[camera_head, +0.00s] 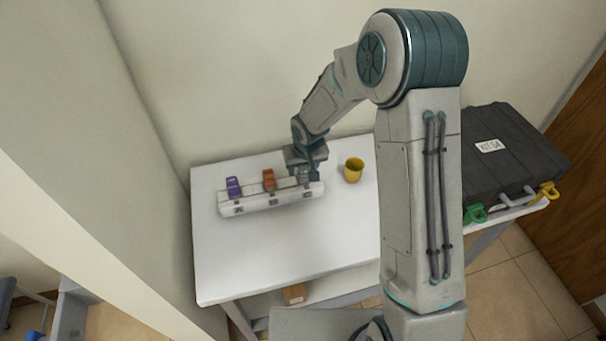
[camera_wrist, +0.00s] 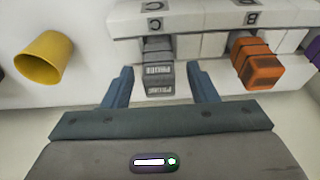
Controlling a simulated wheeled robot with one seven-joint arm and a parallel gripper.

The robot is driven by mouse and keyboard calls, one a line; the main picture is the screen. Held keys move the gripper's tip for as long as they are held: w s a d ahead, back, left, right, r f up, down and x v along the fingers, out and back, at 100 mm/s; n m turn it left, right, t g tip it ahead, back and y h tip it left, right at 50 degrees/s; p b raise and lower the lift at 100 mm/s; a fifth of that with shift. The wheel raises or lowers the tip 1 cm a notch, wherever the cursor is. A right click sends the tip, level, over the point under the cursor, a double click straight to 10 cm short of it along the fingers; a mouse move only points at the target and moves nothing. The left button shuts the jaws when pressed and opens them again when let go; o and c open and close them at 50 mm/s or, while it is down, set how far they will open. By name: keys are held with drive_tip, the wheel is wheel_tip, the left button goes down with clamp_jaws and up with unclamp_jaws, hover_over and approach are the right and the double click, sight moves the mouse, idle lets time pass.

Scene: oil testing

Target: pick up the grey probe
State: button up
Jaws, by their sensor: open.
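The grey probe (camera_wrist: 158,78) stands in a slot of the white holder, at the end marked C, in the wrist view. My gripper (camera_wrist: 162,82) is open, with one finger on each side of the grey probe and visible gaps between. In the head view my gripper (camera_head: 305,176) is at the right end of the white holder (camera_head: 272,204) and largely hides the grey probe. An orange probe (camera_head: 268,179) sits in the middle slot marked B, and it also shows in the wrist view (camera_wrist: 258,65). A purple probe (camera_head: 233,187) sits at the left end.
A yellow cup (camera_head: 353,170) stands on the white table (camera_head: 290,255) just right of the holder. A black case (camera_head: 510,155) lies further right, behind my arm. The table's front part is clear. A wall is close behind the table.

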drive_tip(key=shift+w+f, duration=0.2)
drive_tip(key=shift+f, duration=0.5)
drive_tip(key=c, duration=1.1)
